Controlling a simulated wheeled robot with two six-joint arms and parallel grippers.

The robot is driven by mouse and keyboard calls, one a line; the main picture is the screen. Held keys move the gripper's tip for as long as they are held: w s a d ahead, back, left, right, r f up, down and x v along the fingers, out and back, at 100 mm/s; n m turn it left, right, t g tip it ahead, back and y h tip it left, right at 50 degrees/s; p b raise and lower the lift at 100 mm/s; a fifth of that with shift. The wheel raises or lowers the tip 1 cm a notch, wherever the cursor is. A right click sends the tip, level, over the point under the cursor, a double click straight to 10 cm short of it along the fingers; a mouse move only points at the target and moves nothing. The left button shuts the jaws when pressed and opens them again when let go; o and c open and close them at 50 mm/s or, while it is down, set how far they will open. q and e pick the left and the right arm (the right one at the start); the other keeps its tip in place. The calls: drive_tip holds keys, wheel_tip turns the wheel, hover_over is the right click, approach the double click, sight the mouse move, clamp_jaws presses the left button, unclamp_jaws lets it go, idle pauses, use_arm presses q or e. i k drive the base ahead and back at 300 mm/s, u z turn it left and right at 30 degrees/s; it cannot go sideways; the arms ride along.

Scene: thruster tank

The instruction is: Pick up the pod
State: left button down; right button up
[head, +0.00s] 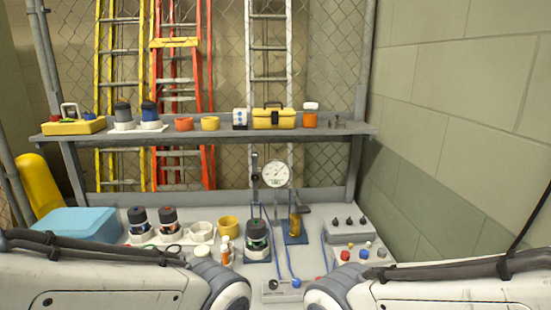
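Several pod-like units with dark caps are in the head view. Two, one dark-capped (139,221) and one with red marks (169,222), stand side by side on the left of the bench. Another pod (257,237), with green at its middle, stands upright on a blue pad near the bench's centre. Two more, a grey-capped one (123,114) and a blue-capped one (150,115), stand on the shelf. I cannot tell which is the task's pod. My arms come in low from both sides; neither gripper shows.
The shelf (220,133) crosses above. A block wall (460,120) closes the right side.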

sight(253, 246)
drive_tip(key=u, duration=0.9)
drive_tip(key=i, duration=1.2)
drive_tip(key=z, duration=0.3)
